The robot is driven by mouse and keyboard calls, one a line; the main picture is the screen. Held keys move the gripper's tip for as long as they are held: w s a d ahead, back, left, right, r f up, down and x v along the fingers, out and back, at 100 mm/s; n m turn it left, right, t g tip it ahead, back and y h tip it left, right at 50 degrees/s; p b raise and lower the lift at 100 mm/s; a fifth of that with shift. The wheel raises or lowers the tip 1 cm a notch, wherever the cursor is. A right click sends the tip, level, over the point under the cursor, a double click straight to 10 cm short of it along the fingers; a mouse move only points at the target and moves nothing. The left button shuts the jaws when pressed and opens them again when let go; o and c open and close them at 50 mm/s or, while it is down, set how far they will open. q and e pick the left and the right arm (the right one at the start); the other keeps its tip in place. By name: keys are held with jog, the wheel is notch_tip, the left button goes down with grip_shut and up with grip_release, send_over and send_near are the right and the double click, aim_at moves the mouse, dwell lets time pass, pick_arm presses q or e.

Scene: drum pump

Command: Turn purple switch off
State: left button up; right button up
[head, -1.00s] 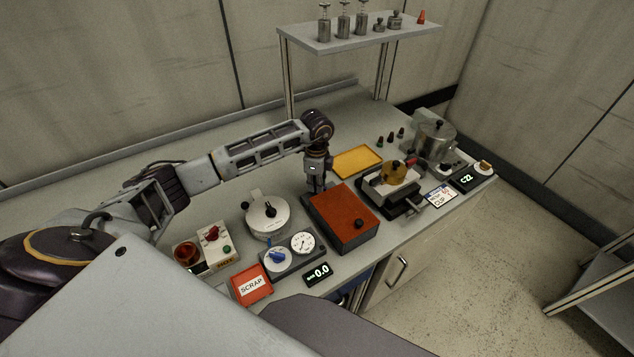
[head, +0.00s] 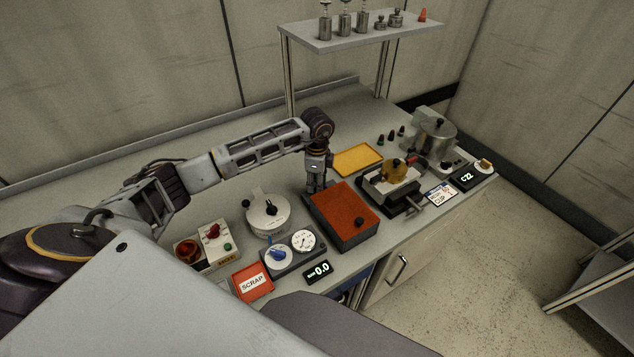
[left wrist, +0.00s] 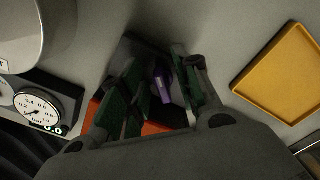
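The purple switch (left wrist: 162,84) shows in the left wrist view as a small purple lever on a dark base, between the green-padded fingers of my left gripper (left wrist: 155,90). The fingers are apart, with a gap beside the lever; I cannot tell whether one touches it. In the head view my left gripper (head: 316,186) points down at the back left corner of the box with the orange-red top (head: 345,213). The switch is hidden there behind the gripper. My right gripper is not in view.
A white-lidded pot (head: 267,213) and a dial panel (head: 293,253) stand left and in front of the gripper. A yellow tray (head: 357,160) lies to its right. A red SCRAP tray (head: 252,282) is at the front. The back left of the bench is clear.

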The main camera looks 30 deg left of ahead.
pick_arm(q)
notch_tip(320, 180, up, 12)
dwell(1.1)
jog(key=shift+f, duration=0.1)
dwell(0.4)
